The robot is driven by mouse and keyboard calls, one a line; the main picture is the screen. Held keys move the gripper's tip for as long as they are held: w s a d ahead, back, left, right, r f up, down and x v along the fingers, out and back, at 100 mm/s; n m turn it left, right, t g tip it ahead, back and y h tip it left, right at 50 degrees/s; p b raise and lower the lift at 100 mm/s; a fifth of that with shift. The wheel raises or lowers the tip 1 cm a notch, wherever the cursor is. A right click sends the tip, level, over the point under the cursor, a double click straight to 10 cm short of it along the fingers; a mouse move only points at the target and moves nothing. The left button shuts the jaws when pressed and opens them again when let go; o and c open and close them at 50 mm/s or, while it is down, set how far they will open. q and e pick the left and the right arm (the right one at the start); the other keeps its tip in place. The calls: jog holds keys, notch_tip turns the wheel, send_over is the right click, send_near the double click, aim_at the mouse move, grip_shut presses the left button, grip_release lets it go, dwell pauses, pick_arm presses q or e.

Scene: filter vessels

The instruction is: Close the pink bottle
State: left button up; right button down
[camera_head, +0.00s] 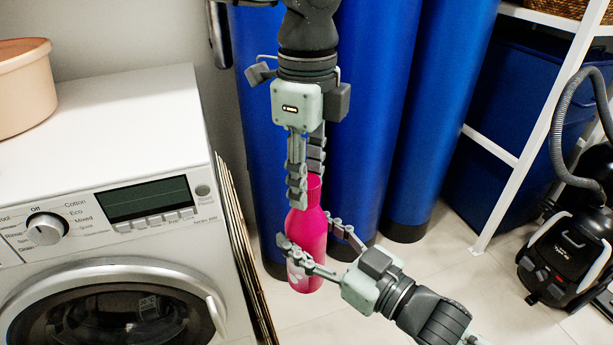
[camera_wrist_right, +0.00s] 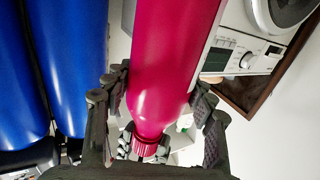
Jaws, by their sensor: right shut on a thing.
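The pink bottle (camera_head: 307,235) stands upright in mid-air beside the washing machine in the head view. My right gripper (camera_head: 308,236) comes from the lower right and is shut on the bottle's body, one finger on each side. My left gripper (camera_head: 304,190) points down from above, with its fingers at the bottle's top. In the right wrist view the bottle (camera_wrist_right: 172,60) runs through the middle, with its ribbed pink cap (camera_wrist_right: 150,146) at the lower end. Dark finger parts lie close beside the cap there. Whether they press on it is hidden.
A white washing machine (camera_head: 140,110) stands to the left, with a peach tub (camera_head: 22,90) on top. Tall blue vessels (camera_head: 375,120) stand close behind the bottle. A white shelf (camera_head: 535,120) and a black vacuum cleaner (camera_head: 570,245) are at the right. Some floor is clear between.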

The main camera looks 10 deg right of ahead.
pick_arm(q)
grip_shut()
jog(key=m, duration=2.2)
jog(key=shift+f, duration=0.1)
jog(key=m, duration=2.1)
jog(key=shift+m, duration=0.4)
jog(key=o, duration=0.7)
grip_release()
